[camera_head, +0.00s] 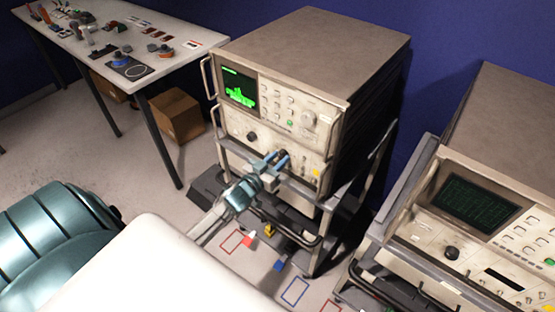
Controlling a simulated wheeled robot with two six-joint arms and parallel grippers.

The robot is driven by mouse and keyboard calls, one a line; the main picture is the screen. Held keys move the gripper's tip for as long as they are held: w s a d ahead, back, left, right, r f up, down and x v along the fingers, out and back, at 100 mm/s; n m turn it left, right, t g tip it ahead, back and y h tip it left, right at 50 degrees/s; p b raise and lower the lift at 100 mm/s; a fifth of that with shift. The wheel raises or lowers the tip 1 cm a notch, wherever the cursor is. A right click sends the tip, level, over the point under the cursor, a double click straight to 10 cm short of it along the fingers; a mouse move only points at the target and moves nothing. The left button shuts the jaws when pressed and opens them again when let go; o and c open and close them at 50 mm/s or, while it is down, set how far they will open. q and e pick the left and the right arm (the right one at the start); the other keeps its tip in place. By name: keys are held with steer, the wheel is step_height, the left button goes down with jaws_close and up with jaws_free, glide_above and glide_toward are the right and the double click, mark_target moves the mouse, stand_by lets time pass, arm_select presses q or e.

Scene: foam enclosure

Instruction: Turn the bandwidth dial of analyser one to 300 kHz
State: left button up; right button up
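Two alike beige analysers are in view, and I cannot read which is number one. The dial's markings are too small to read. My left gripper (276,158) is in front of that lower panel, right of and below the black dial. Its blue fingers look apart, with nothing visible between them. It covers part of the panel. My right gripper is not in view.
The right analyser (487,178) has a dimmer screen and its own black dial (451,252). Both stand on dark carts with front bars. A white table (190,38) with small parts stands at back left, a cardboard box (178,116) below it.

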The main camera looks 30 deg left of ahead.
arm_select(q)
steer(key=shift+c, duration=1.3)
steer(key=shift+m, duration=0.3)
steer(key=m+b, duration=0.1)
steer(key=m, duration=0.2)
steer(key=shift+m+b, duration=0.4)
steer(key=shift+m, duration=1.7)
steer(key=o, duration=1)
